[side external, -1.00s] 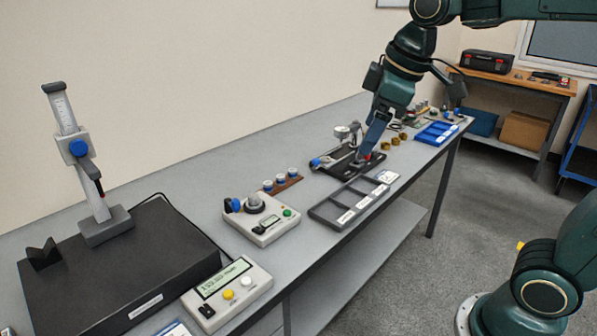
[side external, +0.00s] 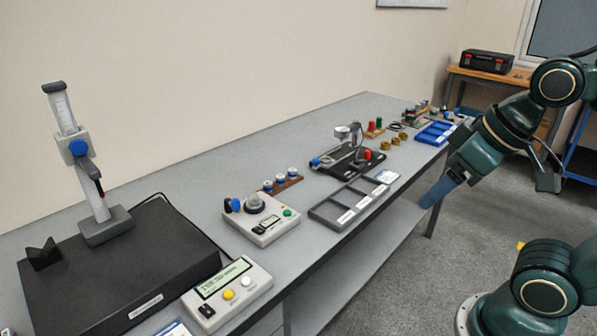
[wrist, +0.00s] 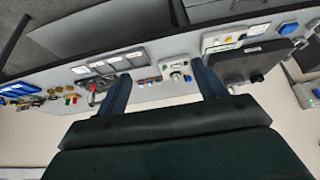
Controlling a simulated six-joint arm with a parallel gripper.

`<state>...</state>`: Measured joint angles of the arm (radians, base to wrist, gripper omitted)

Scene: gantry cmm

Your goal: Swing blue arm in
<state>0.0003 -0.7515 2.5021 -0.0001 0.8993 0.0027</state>
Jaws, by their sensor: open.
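A small beige gauge unit (side external: 262,222) with a display, a green button and a round grey platform stands mid-bench. A blue and black part (side external: 233,205), which looks like the blue arm, sits at its back left corner, beside the platform. In the wrist view the unit (wrist: 176,70) shows upside down between my fingers, far off, with its blue part (wrist: 188,79) small. My gripper (side external: 428,198) hangs in front of the bench's front edge, right of the unit and clear of everything. Its two blue fingers stand wide apart in the wrist view (wrist: 161,90), with nothing between them.
A grey tray (side external: 328,213) and a black fixture with a dial gauge (side external: 343,132) stand right of the unit. A brown rack (side external: 270,190) of blue-topped pieces is behind it. A black plate (side external: 150,250) with a height gauge (side external: 92,180) and a display box (side external: 228,292) lie left.

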